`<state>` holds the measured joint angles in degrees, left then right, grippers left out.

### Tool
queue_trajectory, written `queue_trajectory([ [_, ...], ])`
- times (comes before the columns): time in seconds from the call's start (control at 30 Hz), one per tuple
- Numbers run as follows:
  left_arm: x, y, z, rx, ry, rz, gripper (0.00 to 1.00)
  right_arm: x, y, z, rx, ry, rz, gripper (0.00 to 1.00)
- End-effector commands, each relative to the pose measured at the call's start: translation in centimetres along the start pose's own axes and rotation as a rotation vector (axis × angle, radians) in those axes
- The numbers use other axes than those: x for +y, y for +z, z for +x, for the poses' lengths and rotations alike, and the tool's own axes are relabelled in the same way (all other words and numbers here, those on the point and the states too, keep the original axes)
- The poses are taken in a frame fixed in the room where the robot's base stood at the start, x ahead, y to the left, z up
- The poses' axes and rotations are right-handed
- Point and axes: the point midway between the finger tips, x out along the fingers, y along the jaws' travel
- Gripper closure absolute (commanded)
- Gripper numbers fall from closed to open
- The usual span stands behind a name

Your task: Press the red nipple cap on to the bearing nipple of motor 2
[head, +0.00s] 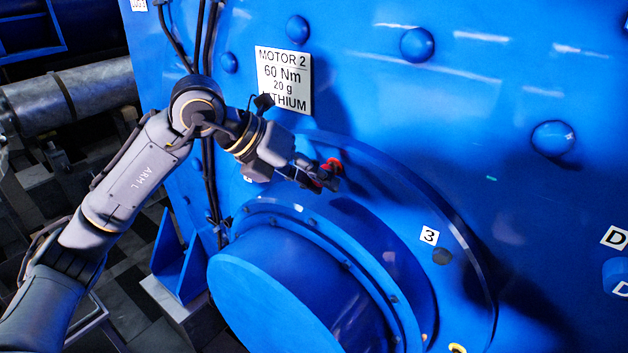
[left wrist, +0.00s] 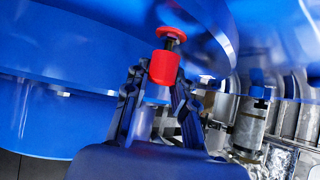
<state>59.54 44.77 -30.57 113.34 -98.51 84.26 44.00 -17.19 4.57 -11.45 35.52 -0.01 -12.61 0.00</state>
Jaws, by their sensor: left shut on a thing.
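My left gripper (head: 322,178) is at the blue motor face below the plate reading MOTOR 2 (head: 284,80). It is shut on the red nipple cap (left wrist: 164,68), which shows between the two fingers in the left wrist view. Just beyond the cap is a short dark nipple stem with a red collar (left wrist: 171,32) at its base. The collar also shows in the head view (head: 333,163), right beside the fingertips. The cap is in front of the stem's end; I cannot tell whether it is on it. My right gripper is not in view.
The large round blue motor housing (head: 285,290) bulges out below the gripper. Black cables (head: 207,130) run down behind my left arm. Blue domed bolts stud the motor face.

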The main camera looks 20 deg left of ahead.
Motion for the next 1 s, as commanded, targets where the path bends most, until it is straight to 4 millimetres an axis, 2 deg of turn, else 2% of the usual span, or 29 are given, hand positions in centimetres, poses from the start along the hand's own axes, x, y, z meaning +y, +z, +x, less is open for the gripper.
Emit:
queue_trajectory([
  [0.77,0.0,1.2,0.9,-0.001,0.000,0.000,0.87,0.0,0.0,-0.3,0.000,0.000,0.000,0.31],
  [0.8,0.0,1.2,0.9,-0.001,-0.001,0.000,0.68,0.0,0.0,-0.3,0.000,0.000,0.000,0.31],
  [0.9,0.0,1.2,0.9,-0.001,0.000,0.000,0.48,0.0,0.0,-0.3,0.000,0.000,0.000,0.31],
  [1.0,0.0,1.2,0.9,0.000,0.000,0.000,0.48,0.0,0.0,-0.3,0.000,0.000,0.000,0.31],
])
